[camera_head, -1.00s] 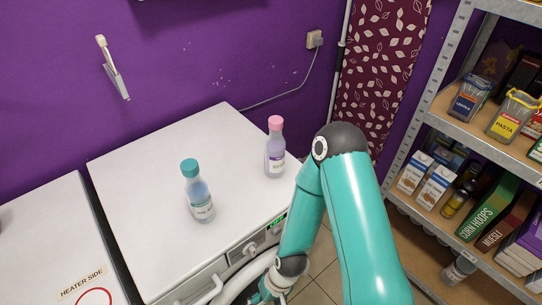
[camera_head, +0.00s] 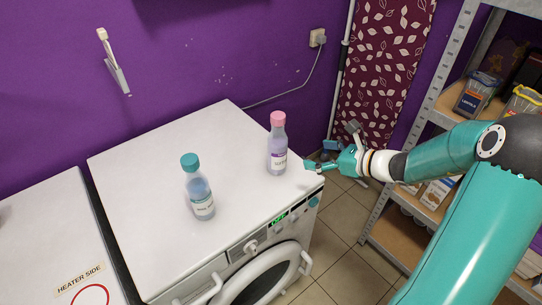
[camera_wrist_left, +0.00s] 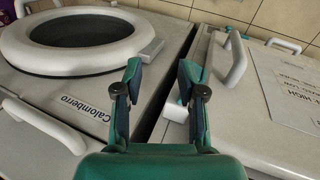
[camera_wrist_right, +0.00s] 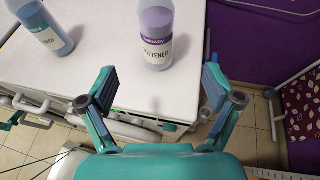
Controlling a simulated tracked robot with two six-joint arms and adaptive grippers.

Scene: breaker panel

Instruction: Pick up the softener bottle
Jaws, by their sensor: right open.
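The softener bottle (camera_head: 277,145) has a pink cap and a purple-and-white label. It stands upright on the white washing machine's top (camera_head: 150,150), near its right edge. In the right wrist view the bottle (camera_wrist_right: 157,35) reads "SOFTENER", and its cap is out of frame. My right gripper (camera_head: 318,160) is open and empty, just right of the bottle and apart from it. In its wrist view the bottle stands beyond the spread fingers (camera_wrist_right: 158,82). My left gripper (camera_wrist_left: 161,75) shows only in its own wrist view, with fingers apart and nothing between them.
A second bottle with a teal cap (camera_head: 198,190) stands upright on the machine, left of the softener. A shelf unit (camera_head: 440,115) with groceries stands at the right. The left wrist view shows a round machine door (camera_wrist_left: 75,35) and handles. The machine's top is otherwise clear.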

